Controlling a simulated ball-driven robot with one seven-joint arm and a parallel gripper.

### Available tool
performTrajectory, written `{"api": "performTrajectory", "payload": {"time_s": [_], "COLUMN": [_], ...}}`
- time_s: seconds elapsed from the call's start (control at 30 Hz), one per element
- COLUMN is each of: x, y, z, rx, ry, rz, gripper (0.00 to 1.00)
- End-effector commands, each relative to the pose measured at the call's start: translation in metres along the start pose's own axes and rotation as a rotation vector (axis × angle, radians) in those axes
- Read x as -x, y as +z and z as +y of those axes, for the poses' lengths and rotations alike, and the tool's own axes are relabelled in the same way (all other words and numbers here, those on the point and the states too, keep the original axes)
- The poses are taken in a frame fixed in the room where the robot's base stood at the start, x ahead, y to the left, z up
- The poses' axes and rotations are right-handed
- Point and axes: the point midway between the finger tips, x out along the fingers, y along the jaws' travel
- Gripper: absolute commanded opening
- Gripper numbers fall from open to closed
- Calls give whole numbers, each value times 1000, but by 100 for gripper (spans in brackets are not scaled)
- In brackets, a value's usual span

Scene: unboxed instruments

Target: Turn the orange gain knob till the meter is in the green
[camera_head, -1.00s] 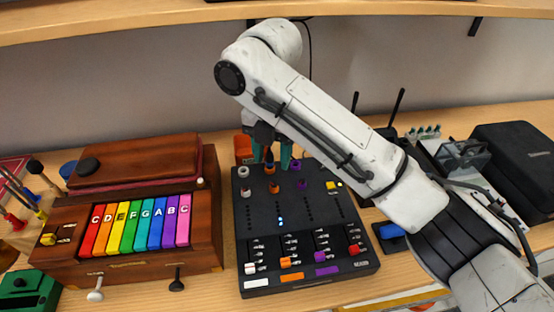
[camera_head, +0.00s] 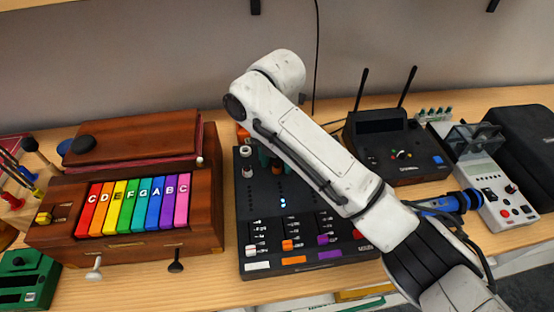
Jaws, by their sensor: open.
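The black mixer (camera_head: 263,222) lies on the bench with white, orange, purple and red faders. The arm covers much of the upper right panel. An orange knob (camera_head: 277,169) shows only in part below the fingers, so its contact with them cannot be told. The meter column (camera_head: 282,203) below it has a few lit bluish lights low down; no green light shows. The orange fader (camera_head: 287,245) is farther down the same column.
A wooden box with rainbow keys (camera_head: 135,205) stands close left of the mixer. A black radio-like unit with two antennas (camera_head: 398,150) stands to the right, with a blue cylinder (camera_head: 447,203) and a pale instrument (camera_head: 493,195) beyond. A shelf hangs above.

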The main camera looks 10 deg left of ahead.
Motion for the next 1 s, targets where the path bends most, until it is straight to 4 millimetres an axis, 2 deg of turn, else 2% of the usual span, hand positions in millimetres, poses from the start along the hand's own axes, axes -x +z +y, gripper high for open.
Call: {"api": "performTrajectory", "payload": {"time_s": [0.33, 0.83, 1.0], "x": [-5, -4, -4], "y": [0, 0, 0], "z": [0, 0, 0], "rx": [0, 0, -1], "ry": [1, 0, 0], "rz": [0, 0, 0], "gripper": [48, 1, 0]}}
